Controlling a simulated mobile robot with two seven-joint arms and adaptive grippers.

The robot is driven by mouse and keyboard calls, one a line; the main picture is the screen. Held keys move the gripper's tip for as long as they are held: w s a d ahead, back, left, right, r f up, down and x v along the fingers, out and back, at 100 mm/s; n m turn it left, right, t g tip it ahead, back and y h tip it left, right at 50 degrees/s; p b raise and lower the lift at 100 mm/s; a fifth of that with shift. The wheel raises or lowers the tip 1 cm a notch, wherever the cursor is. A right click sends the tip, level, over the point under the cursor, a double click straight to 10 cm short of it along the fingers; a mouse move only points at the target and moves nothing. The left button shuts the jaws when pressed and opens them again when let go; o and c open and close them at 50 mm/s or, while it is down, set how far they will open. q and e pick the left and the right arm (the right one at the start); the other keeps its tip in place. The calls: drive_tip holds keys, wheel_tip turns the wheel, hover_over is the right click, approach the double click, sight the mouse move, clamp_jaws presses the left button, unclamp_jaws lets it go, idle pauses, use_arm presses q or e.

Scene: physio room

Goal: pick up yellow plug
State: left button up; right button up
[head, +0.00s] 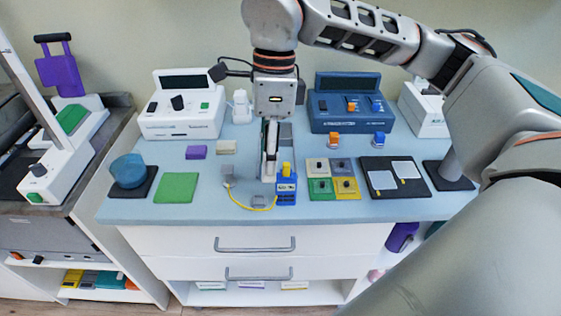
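A small yellow piece, likely the yellow plug (286,168), stands upright at the top of a small blue unit (287,190) near the middle front of the table. A yellow cable (245,207) curves on the tabletop from a small grey piece (228,172) to the blue unit's side. My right gripper (269,178) points down just left of the yellow piece, with its fingers close to the tabletop. I see its fingers edge-on, one hiding the other, so its opening and any contact are unclear. My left gripper is out of view.
The blue table (225,208) holds a white device (182,108) and a dark blue device (345,105) at the back. A green mat (177,187) lies left. Four coloured pads, including a yellow one (346,188), and a black tray (393,190) lie right. Drawers are below.

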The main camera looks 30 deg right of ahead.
sight(287, 164)
drive_tip(key=shift+m+t+h, duration=0.5)
drive_tip(key=shift+h, duration=0.3)
drive_tip(key=d+r, duration=0.1)
drive_tip(key=w+d+r, duration=0.1)
drive_tip(key=d, duration=0.1)
drive_tip(key=w+d, duration=0.1)
drive_tip(key=shift+d+r, duration=0.4)
drive_tip(key=shift+s+d+f, duration=0.1)
drive_tip(key=shift+d+f, duration=0.05)
drive_tip(key=shift+f, duration=1.75)
drive_tip(key=shift+s+d+f, duration=0.1)
drive_tip(key=shift+d+f, duration=0.05)
drive_tip(key=shift+f, duration=1.75)
drive_tip(key=shift+c, duration=0.5)
clamp_jaws()
